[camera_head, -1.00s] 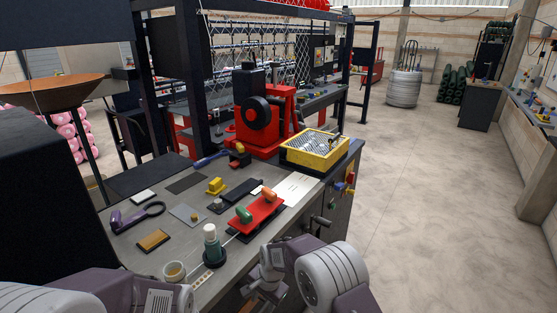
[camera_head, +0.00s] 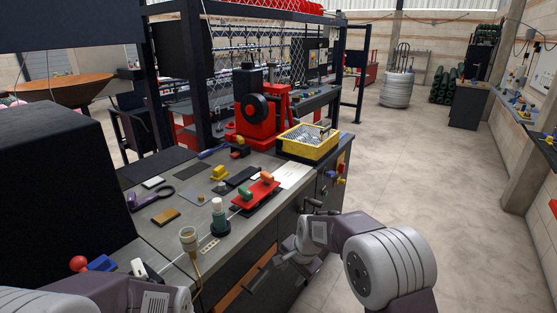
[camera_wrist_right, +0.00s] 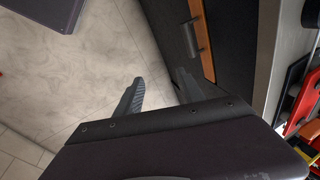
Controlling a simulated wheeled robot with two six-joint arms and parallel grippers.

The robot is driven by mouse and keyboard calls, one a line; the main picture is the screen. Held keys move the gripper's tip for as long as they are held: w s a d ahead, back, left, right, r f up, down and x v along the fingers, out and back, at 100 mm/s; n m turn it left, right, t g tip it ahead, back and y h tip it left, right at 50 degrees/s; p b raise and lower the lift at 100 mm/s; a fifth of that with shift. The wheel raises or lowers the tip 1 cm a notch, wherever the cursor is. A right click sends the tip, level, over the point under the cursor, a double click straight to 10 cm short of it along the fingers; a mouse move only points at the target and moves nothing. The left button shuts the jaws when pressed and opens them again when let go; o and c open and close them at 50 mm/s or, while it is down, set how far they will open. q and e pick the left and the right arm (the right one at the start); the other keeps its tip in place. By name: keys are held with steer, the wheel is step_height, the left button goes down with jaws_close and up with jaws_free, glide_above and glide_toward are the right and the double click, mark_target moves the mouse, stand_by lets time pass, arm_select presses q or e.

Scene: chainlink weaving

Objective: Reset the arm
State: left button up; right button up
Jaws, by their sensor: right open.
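My right gripper (camera_head: 288,255) hangs in front of the workbench, beside its dark cabinet front. The right wrist view shows its two dark fingers (camera_wrist_right: 158,92) apart, with nothing between them. Behind them are the pale floor and the cabinet side. My right arm (camera_head: 390,270) bends in from the lower right, clear of the benchtop. Part of my left arm (camera_head: 120,293) shows at the lower left, but its gripper is out of view.
Open floor (camera_head: 420,165) lies to the right.

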steer(key=s+d+r, duration=0.4)
steer(key=s+d, duration=0.2)
steer(key=d, duration=0.1)
steer(key=s+d+f+n+g+h, duration=0.1)
steer(key=s+d+f+n, duration=0.1)
steer(key=s, duration=0.6)
steer(key=s+d+f+n, duration=0.2)
steer(key=s+d+n, duration=0.2)
steer(key=s, duration=0.5)
steer(key=n, duration=0.2)
steer(key=shift+d+f+n+g+h, duration=0.3)
steer(key=shift+d+f+g+h, duration=0.05)
steer(key=shift+f+g+h, duration=0.05)
steer(key=shift+s, duration=0.15)
